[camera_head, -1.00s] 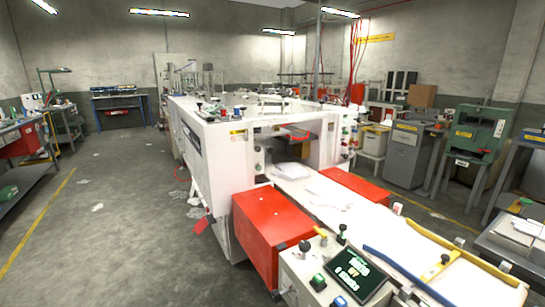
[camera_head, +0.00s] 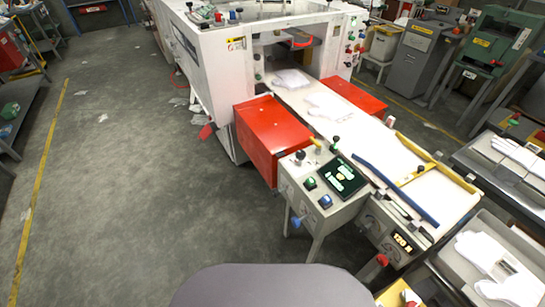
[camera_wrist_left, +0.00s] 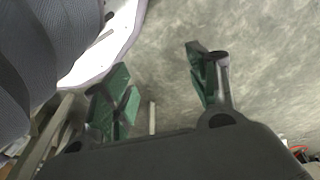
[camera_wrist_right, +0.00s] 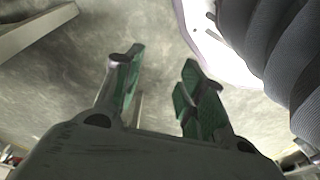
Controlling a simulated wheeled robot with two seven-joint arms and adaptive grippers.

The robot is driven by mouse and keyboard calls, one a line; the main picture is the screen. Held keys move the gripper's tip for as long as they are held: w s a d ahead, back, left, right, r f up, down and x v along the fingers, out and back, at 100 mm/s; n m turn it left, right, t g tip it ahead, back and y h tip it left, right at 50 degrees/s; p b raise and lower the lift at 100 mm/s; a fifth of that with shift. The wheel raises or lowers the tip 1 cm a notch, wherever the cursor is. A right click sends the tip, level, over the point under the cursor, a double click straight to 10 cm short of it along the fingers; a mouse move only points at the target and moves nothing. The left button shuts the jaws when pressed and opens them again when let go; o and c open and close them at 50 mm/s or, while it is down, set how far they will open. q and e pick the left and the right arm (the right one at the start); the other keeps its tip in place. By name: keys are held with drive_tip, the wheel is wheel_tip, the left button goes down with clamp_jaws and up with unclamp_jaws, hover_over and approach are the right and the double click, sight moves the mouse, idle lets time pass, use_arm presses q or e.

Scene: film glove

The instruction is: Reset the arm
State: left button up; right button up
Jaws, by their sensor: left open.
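Neither arm shows in the head view. In the left wrist view my left gripper (camera_wrist_left: 162,85) is open, its green-padded fingers apart with nothing between them and grey floor beyond. In the right wrist view my right gripper (camera_wrist_right: 158,88) is open in the same way, its green-padded fingers apart and empty over the floor. A ribbed dark sleeve and a white curved shell, parts of my own body, show beside each gripper.
A white machine (camera_head: 215,62) with red boxes (camera_head: 270,128) and a control panel (camera_head: 345,178) stands ahead. White gloves lie on its conveyor (camera_head: 350,130). A tray of gloves (camera_head: 470,235) is at the right.

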use_arm(q)
drive_tip(key=s+a+r+p, duration=0.1)
drive_tip(key=s+a+p, duration=0.2)
drive_tip(key=s+p, duration=0.5)
drive_tip(key=s+a+r+g+y+p, duration=0.1)
drive_tip(key=s+a+r+p, duration=0.1)
drive_tip(key=s+p, duration=0.6)
drive_tip(key=shift+s+a+p, duration=0.35)
drive_tip(key=shift+s+a, duration=0.3)
drive_tip(key=shift+s, duration=0.15)
use_arm(e)
drive_tip(key=s+d+r, duration=0.1)
drive_tip(key=s+d, duration=0.2)
drive_tip(key=s, duration=0.5)
drive_tip(key=s+d+r+g, duration=0.1)
drive_tip(key=s+d+r, duration=0.1)
drive_tip(key=s, duration=0.7)
drive_tip(key=shift+s+d+h, duration=0.3)
drive_tip(key=shift+d+h, duration=0.1)
drive_tip(key=shift+d, duration=0.25)
use_arm(q)
drive_tip(key=shift+w, duration=0.1)
use_arm(e)
drive_tip(key=shift+s, duration=0.1)
